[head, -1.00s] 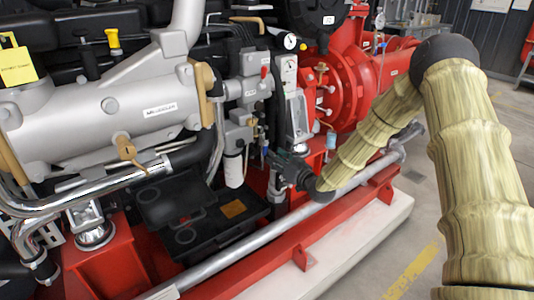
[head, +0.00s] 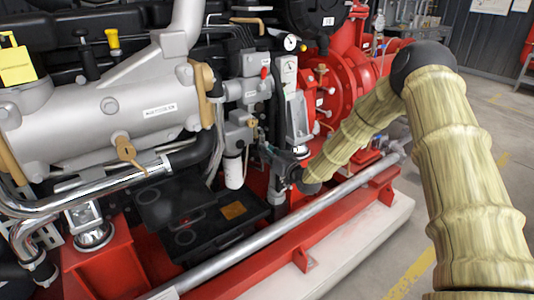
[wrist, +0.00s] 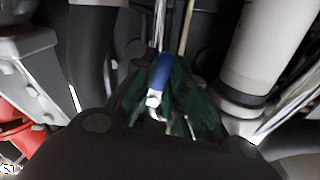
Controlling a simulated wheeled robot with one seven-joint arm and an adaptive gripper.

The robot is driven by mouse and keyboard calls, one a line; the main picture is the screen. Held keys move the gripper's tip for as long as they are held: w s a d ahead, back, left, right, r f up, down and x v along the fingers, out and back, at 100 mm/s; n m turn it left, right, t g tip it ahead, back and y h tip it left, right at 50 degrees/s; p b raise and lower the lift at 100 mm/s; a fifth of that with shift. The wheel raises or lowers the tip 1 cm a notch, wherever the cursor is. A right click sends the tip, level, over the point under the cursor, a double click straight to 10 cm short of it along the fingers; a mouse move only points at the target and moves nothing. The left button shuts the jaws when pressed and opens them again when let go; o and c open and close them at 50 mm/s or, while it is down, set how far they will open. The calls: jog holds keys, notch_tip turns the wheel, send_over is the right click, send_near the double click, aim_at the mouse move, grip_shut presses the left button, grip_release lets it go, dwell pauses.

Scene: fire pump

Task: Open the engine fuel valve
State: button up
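A small valve with a blue lever handle (wrist: 161,72) and a bright metal nut at its near end shows in the middle of the wrist view. I take it for the engine fuel valve. The dark green finger pads of my gripper (wrist: 166,88) lie on both sides of the blue handle. I cannot tell whether they press on it. In the head view my gripper (head: 276,156) reaches in low beside the engine, right of a white cylindrical filter (head: 233,172). The valve cannot be made out there, behind or beside the gripper.
The white filter (wrist: 262,50) stands close on the right in the wrist view, and a thick black hose (wrist: 92,55) on the left. A long grey pipe (head: 262,236) and red base frame (head: 302,258) run below my arm. The red pump (head: 335,85) is behind it.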

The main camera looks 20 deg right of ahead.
grip_shut()
jog(key=shift+d+n, duration=0.3)
jog(key=shift+n, duration=0.9)
jog(key=o, duration=0.7)
grip_release()
jog(key=shift+o, duration=0.2)
jog(key=v, duration=1.2)
